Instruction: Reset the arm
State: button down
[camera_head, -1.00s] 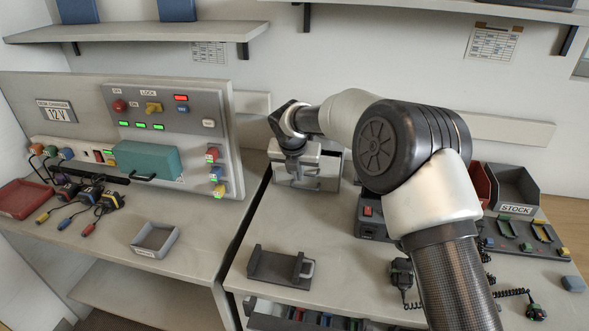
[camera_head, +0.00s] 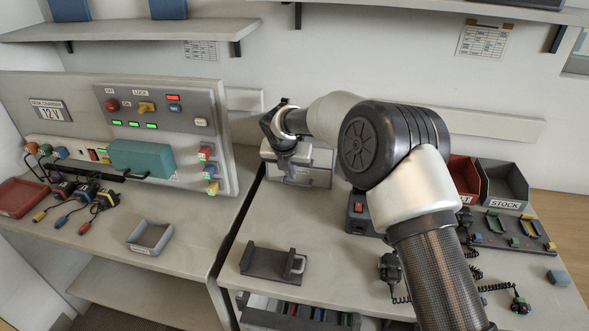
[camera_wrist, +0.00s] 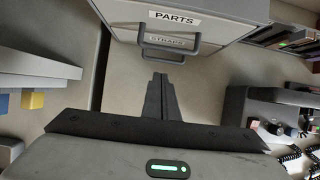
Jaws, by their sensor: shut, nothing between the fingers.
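My gripper (camera_wrist: 163,97) is shut and empty in the wrist view, its dark fingers together above the bench top. Just ahead of the fingers stands a grey drawer unit (camera_wrist: 205,18) with a PARTS label, a STRAPS label below it and dark handles. In the head view my arm reaches from the lower right toward the back of the bench, bent at a large black joint. The wrist is in front of the drawer unit (camera_head: 318,165), which it partly covers. The fingertips are hard to make out in the head view.
At left a panel (camera_head: 165,105) carries lit switches and a teal block (camera_head: 142,158). An empty grey tray (camera_head: 150,238) lies on the left bench. A dark cradle (camera_head: 272,263) sits at the right bench's front. A STOCK bin (camera_head: 503,185) and radios with coiled cords are at right.

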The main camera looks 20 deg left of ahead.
jog(key=s+a+v, duration=0.1)
jog(key=v, duration=0.9)
jog(key=s+d+r+m+h+p, duration=0.1)
jog(key=s+d+r+m+p, duration=0.15)
jog(key=d+r+m, duration=0.6)
jog(key=s+d+r+m+p, duration=0.2)
jog(key=s+d+r+m, duration=0.3)
jog(key=d, duration=0.7)
jog(key=s+d+r+m+h+p, duration=0.1)
jog(key=d+r+m+p, duration=0.1)
jog(key=d+r+m, duration=0.5)
jog(key=s+d+r+m+y+p, duration=0.1)
jog(key=s+d+r+m+p, duration=0.1)
jog(key=s+d+m, duration=1.5)
jog(key=s+p, duration=0.1)
jog(key=s, duration=0.1)
jog(key=shift+s+d+r+m+t, duration=0.2)
jog(key=shift+s+r+m+t, duration=0.1)
jog(key=shift+s+r+m, duration=0.1)
